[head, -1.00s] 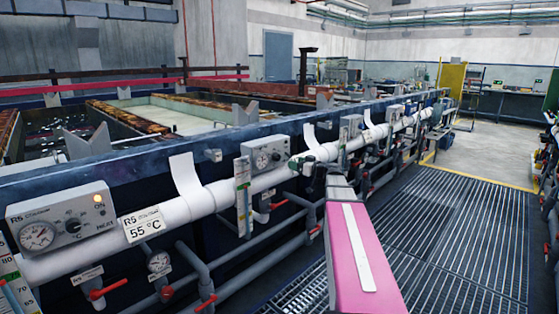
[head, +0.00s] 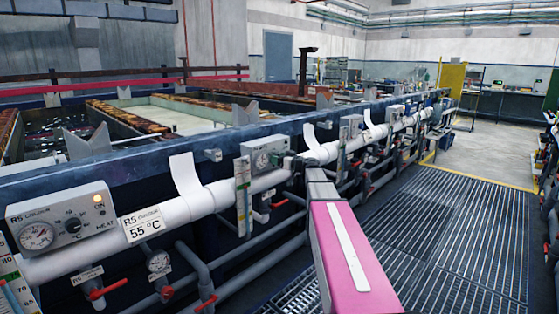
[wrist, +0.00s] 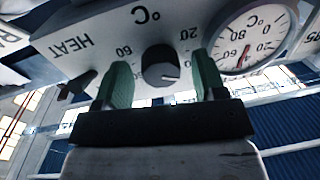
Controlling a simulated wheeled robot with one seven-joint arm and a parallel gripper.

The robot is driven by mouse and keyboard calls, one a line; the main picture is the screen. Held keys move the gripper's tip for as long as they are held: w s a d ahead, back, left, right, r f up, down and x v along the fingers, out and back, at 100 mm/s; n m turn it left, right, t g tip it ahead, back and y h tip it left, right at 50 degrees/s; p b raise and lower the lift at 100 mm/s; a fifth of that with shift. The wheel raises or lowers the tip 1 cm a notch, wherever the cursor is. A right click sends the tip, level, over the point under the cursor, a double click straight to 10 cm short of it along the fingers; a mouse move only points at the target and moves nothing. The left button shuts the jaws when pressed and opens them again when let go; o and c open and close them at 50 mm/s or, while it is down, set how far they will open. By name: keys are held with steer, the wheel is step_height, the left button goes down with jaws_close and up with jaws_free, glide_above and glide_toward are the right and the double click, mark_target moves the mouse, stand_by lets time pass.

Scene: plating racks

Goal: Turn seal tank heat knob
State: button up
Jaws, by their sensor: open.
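The dark round heat knob (wrist: 161,75) shows upside down in the wrist view, on a grey control box (wrist: 100,40) marked HEAT and °C. A dial gauge (wrist: 255,40) sits to its right on the same box. My gripper (wrist: 163,68) is open, with one green finger on each side of the knob and a visible gap on both sides. The tank name on this box cannot be read.
A nearer box labelled R5 Colour (head: 62,222) has its own gauge and knob. A white pipe (head: 185,208) runs below the boxes along the dark blue tank wall, with red-handled valves (head: 105,288) beneath. The grated walkway (head: 450,235) at right is clear.

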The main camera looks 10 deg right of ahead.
steer(key=shift+c, duration=0.3)
steer(key=c, duration=0.9)
steer(key=shift+o, duration=0.2)
steer(key=shift+m, duration=0.3)
steer(key=shift+s+a+m+t+h, duration=0.1)
steer(key=shift+m+t+h, duration=0.2)
steer(key=shift+m, duration=4.8)
steer(key=shift+m+t+h, duration=0.3)
steer(key=shift+m, duration=4.8)
steer(key=shift+s+a+m+t+h, duration=0.1)
steer(key=shift+m+t+h, duration=0.2)
steer(key=shift+m, duration=4.8)
